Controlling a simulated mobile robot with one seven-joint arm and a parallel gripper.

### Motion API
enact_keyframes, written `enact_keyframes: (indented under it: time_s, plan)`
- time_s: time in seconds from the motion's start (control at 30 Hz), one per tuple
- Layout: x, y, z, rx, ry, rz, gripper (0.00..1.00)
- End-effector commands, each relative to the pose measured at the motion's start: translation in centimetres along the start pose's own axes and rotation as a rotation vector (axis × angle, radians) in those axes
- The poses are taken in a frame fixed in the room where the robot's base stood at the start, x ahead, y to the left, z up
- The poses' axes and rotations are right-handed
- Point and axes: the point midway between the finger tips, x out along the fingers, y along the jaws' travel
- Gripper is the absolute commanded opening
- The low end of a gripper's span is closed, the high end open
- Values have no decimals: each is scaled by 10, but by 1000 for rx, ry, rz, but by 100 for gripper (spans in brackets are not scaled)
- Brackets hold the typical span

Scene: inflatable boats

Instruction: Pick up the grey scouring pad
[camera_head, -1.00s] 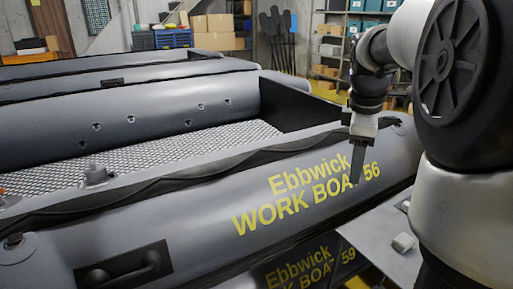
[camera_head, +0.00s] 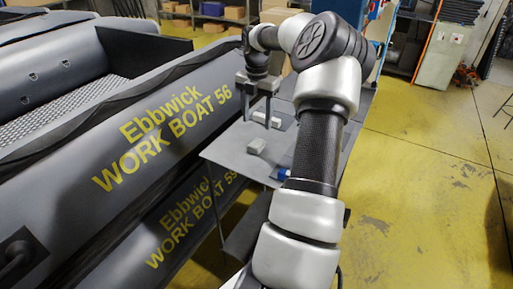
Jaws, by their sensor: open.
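Two small pale grey blocks lie on a grey table beside the boats. The nearer block (camera_head: 257,146) lies in the open near the middle of the tabletop. The farther block (camera_head: 270,120) is longer and lies under my gripper. I cannot tell which of them is the grey scouring pad. My gripper (camera_head: 257,108) points down with its two fingers apart, over or just around the farther block. The exact gap between the fingertips and that block is unclear.
The grey table (camera_head: 225,150) stands close along the inflatable boat (camera_head: 160,125) marked 56, with another boat (camera_head: 190,215) below it. A blue object (camera_head: 283,174) lies partly behind my arm. Yellow floor (camera_head: 430,170) is open at right.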

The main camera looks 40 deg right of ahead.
Motion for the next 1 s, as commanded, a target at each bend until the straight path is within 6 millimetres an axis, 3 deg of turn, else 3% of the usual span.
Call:
enact_keyframes:
  time_s: [0.1,0.2,0.47,0.7,1.0]
  plan:
    - [27,-1,-1,0,4,-1,57]
    - [42,0,0,1,2,0,57]
    - [60,1,0,0,2,1,57]
    - [96,3,0,1,2,-1,57]
    - [105,3,1,2,-2,0,57]
